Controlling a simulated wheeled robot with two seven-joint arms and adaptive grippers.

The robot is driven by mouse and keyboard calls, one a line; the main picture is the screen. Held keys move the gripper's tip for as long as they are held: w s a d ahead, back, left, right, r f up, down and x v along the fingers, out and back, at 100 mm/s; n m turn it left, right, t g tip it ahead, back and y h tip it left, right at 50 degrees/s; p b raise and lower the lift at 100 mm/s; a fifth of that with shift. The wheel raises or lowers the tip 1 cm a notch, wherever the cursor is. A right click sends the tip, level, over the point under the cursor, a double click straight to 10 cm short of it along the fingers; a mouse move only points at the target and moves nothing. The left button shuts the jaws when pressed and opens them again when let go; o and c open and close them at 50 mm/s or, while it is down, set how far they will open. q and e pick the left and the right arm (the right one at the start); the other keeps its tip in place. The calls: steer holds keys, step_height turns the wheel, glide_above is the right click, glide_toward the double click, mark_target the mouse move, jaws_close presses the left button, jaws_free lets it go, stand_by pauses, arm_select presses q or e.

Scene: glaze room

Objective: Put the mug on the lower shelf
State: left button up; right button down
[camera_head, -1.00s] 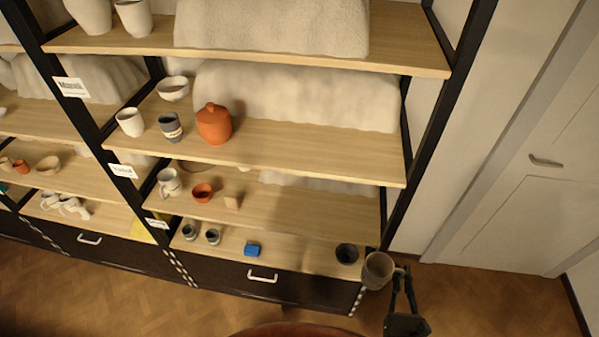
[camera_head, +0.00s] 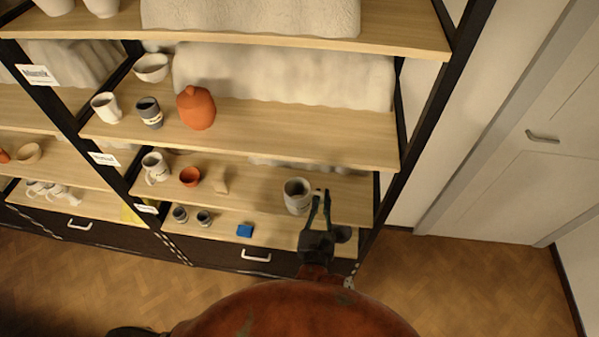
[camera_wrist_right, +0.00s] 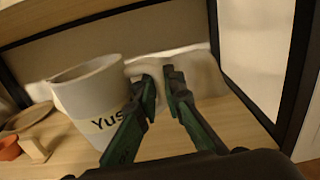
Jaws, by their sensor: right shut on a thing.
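The grey mug (camera_head: 297,197) is at the right part of the lower shelf (camera_head: 255,196), upright or nearly so. Whether its base touches the board I cannot tell. In the right wrist view the mug (camera_wrist_right: 88,98) is large, pale, with dark letters on its side. My right gripper (camera_head: 321,195) is to the right of the mug, its fingers shut on the mug's handle. The right wrist view shows the fingertips (camera_wrist_right: 162,88) closed around the pale handle. My left gripper is not in view.
On the same shelf stand a white mug (camera_head: 155,168), an orange bowl (camera_head: 189,177) and a small wooden block (camera_head: 220,183) to the left. The rack's black post (camera_head: 405,160) is close on the right.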

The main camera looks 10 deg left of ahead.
steer(key=w+d+f, duration=0.1)
steer(key=w+f, duration=0.2)
steer(key=w, duration=0.1)
steer(key=w+d+f, duration=0.1)
steer(key=w+f, duration=0.2)
steer(key=w, duration=0.1)
steer(key=w+d+f, duration=0.1)
steer(key=w+f, duration=0.2)
steer(key=w, duration=0.2)
steer(key=shift+d+f+b, duration=0.15)
steer(key=shift+d+b, duration=0.05)
steer(key=shift+b, duration=0.15)
steer(key=f, duration=0.2)
steer(key=f+b, duration=0.1)
steer(key=shift+w+d+f, duration=0.1)
steer(key=shift+w+f, duration=0.1)
steer(key=shift+w, duration=0.05)
steer(key=shift+f, duration=0.25)
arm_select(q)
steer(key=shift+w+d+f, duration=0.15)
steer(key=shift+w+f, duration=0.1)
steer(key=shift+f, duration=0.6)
arm_select(e)
steer(key=shift+r, duration=0.1)
steer(key=c, duration=2)
jaws_free()
steer(key=shift+c, duration=0.2)
